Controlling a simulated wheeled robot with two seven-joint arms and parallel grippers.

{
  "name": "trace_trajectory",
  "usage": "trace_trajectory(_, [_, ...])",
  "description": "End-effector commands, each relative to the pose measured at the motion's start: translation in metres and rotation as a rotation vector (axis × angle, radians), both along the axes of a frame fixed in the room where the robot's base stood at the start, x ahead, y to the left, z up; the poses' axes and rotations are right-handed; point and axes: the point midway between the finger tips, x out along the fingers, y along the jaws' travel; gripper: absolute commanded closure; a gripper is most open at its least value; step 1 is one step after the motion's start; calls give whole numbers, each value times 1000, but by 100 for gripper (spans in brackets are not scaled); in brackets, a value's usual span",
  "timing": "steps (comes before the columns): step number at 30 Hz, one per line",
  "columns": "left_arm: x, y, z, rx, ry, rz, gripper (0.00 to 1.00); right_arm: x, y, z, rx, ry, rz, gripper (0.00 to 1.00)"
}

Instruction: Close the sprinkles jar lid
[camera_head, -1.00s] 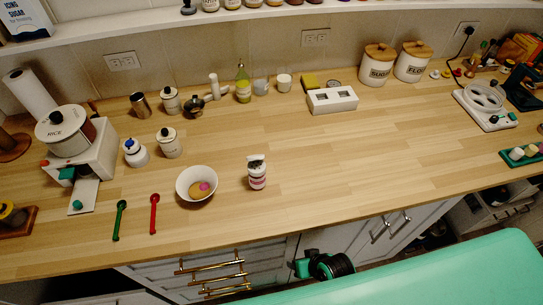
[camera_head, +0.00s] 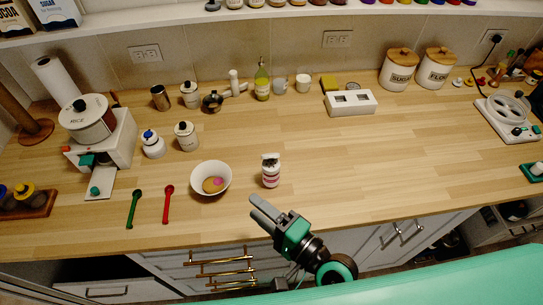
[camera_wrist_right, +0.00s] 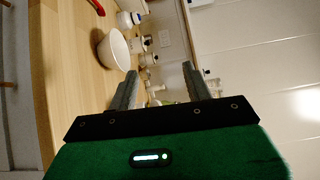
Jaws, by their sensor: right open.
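The sprinkles jar (camera_head: 270,176) is small and white with a pink and dark label. It stands upright on the wooden counter, right of the white bowl. Its white lid (camera_head: 270,157) looks raised at the top, with a dark gap under it; the detail is small. My right gripper (camera_head: 257,207) is open and empty at the counter's front edge, in front of the jar and apart from it. Its two fingers also show in the right wrist view (camera_wrist_right: 158,80), where I cannot make out the jar for certain. My left gripper is not in view.
A white bowl (camera_head: 211,190) with a round brown thing and a pink thing inside is left of the jar; it also shows in the wrist view (camera_wrist_right: 113,51). Red (camera_head: 167,203) and green (camera_head: 133,208) spoons lie further left. The counter right of the jar is clear.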

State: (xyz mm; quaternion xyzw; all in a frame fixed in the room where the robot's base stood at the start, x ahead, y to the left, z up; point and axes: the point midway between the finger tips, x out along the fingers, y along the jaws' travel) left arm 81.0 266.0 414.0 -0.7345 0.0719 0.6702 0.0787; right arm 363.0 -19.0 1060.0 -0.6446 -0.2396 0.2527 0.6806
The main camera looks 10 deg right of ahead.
Motion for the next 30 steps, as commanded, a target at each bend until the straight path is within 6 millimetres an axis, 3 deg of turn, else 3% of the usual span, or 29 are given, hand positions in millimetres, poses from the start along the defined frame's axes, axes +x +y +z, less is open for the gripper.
trace_trajectory(3, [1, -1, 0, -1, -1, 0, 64, 9, 0, 21, 365, 89, -99, 50])
trace_trajectory(6, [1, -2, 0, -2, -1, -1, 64, 16, -9, 27, 670, 189, -195, 50])
trace_trajectory(12, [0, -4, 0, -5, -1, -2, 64, 23, -29, 7, 1158, 396, -395, 50])
trace_trajectory(15, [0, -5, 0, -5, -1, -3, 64, 22, -35, -8, 1310, 470, -477, 50])
trace_trajectory(23, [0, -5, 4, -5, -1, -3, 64, 24, -41, -24, 1450, 540, -568, 50])
trace_trajectory(30, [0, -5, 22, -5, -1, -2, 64, 60, -41, -20, 1449, 536, -567, 50])
